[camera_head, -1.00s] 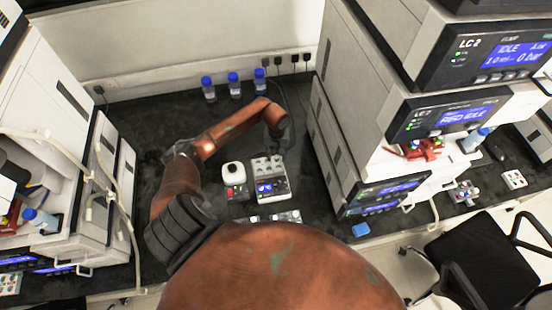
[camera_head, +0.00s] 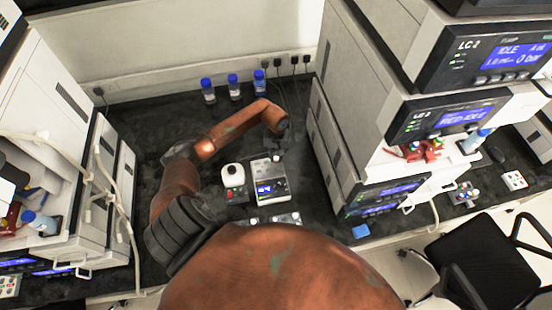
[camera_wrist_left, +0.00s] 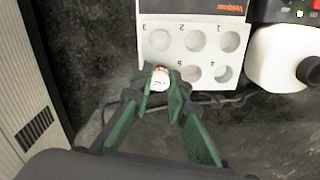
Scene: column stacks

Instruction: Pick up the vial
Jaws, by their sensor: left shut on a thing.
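The vial (camera_wrist_left: 160,78), a small white-capped piece with a reddish mark, sits between the fingertips of my left gripper (camera_wrist_left: 160,92) in the left wrist view. The gripper's green-lined fingers are closed on it. It is at the near corner of a white rack (camera_wrist_left: 178,57) with numbered round holes, over the corner position beside hole 5. Whether its lower end is still in the hole is hidden. In the head view my left gripper (camera_head: 276,155) is at the far edge of the instrument (camera_head: 268,182) that bears the rack. My right gripper is not in view.
A white bottle with a dark cap (camera_wrist_left: 290,58) stands beside the rack. Several blue-capped bottles (camera_head: 233,86) stand by the back wall. A tall instrument stack (camera_head: 330,150) is close on the right. Dark bench is clear on the left.

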